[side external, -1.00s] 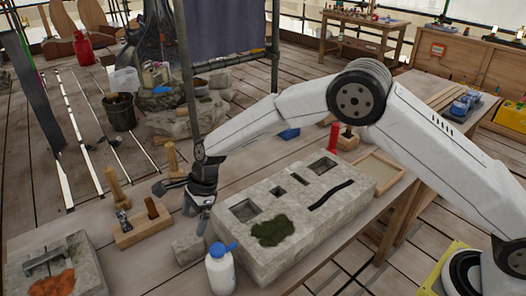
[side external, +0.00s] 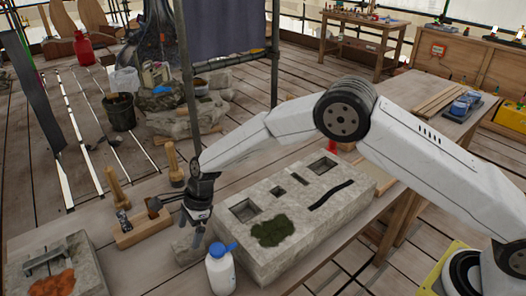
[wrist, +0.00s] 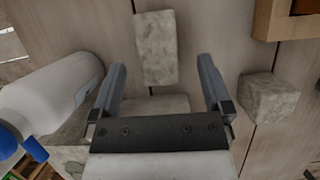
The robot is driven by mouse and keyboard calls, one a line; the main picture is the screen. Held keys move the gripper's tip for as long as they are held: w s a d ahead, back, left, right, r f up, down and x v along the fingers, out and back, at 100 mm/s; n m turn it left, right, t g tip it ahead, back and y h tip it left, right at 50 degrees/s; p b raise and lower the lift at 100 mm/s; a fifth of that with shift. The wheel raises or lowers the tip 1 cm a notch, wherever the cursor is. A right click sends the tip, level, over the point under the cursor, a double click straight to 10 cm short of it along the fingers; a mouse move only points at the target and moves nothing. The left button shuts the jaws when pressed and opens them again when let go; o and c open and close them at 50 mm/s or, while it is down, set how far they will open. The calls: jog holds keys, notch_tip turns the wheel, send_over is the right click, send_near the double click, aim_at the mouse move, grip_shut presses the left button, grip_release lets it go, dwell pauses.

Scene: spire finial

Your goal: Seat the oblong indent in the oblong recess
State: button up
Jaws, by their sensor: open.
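An oblong grey stone piece (wrist: 156,47) lies on the table ahead of my fingertips in the wrist view, roughly lined up with the gap between them. My gripper (wrist: 160,85) is open and holds nothing. In the side external view my gripper (side external: 198,222) points down just left of a big stone block (side external: 325,222), over a small grey stone (side external: 186,250). The block's top has several recesses, among them a square-looking one (side external: 243,210) and a narrower one (side external: 278,192). I cannot tell from here which is the oblong recess.
A white bottle with a blue cap (side external: 220,270) stands at the block's front left; it is close to my left finger in the wrist view (wrist: 50,95). A second stone piece (wrist: 268,98) lies right of my fingers. A wooden tool holder (side external: 143,229) stands to the left.

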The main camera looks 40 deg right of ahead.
aim_at(187, 240)
jog(key=shift+x, duration=2.1)
jog(key=shift+s, duration=0.15)
jog(key=shift+r, duration=0.1)
grip_shut()
